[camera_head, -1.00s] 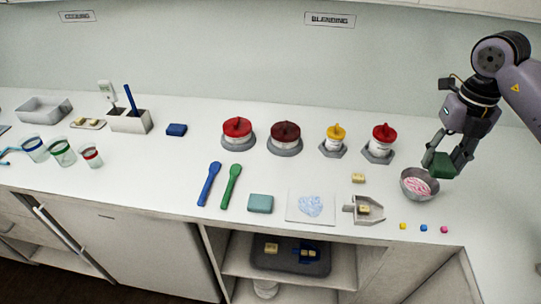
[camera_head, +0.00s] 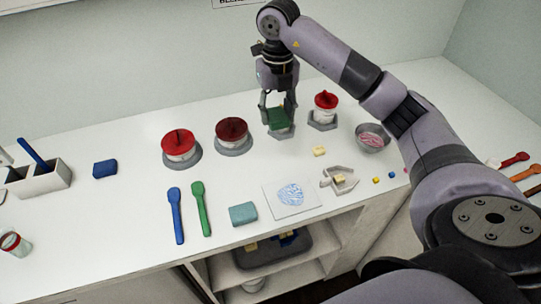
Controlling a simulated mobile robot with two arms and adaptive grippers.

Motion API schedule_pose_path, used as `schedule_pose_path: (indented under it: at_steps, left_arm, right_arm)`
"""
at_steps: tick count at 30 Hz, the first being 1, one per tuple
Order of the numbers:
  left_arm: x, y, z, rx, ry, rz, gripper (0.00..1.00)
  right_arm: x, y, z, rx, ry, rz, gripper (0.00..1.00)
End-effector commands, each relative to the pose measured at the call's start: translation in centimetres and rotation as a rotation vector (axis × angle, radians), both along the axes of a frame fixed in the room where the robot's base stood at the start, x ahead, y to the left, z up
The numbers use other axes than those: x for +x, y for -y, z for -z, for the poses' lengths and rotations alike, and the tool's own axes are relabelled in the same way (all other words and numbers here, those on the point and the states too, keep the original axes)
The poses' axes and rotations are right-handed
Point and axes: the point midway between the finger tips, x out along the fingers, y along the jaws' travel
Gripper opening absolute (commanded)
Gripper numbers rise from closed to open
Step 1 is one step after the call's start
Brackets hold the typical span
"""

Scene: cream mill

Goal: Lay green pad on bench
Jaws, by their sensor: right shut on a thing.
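The dark green pad (camera_head: 281,117) is between the fingers of my right gripper (camera_head: 280,108), which is shut on it. The gripper points down over the back part of the white bench (camera_head: 130,225), between the dark red lidded jar and the red lidded white jar. The pad appears in front of the hexagonal grey base where the yellow-topped jar stood; that jar is now hidden. I cannot tell how high the pad is above the bench. My left gripper is not in view.
A dark red jar (camera_head: 231,132) and a red-topped white jar (camera_head: 326,107) flank the gripper. A bowl (camera_head: 372,138) with pink contents is to the right. Blue (camera_head: 177,215) and green (camera_head: 202,209) spoons, a teal block (camera_head: 243,214) and a white sheet (camera_head: 272,200) lie in front.

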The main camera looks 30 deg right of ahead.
Motion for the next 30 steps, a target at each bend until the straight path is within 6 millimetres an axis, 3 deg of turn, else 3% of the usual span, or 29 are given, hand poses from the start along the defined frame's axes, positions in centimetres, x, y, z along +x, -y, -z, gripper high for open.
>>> schedule_pose_path:
  at_steps: [5,12,25,30]
  left_arm:
    - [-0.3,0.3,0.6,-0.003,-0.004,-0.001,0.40]
    - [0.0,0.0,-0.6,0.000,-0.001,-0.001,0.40]
    - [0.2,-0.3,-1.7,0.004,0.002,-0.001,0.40]
    - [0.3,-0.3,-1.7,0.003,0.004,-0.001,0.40]
  right_arm:
    - [-0.2,-0.2,4.5,0.005,-0.006,-0.001,0.24]
    - [-0.1,0.0,9.5,0.001,-0.004,0.001,0.24]
    - [-0.1,-0.1,14.6,0.001,-0.003,0.001,0.24]
    - [0.0,0.0,15.5,0.000,0.000,0.000,0.24]
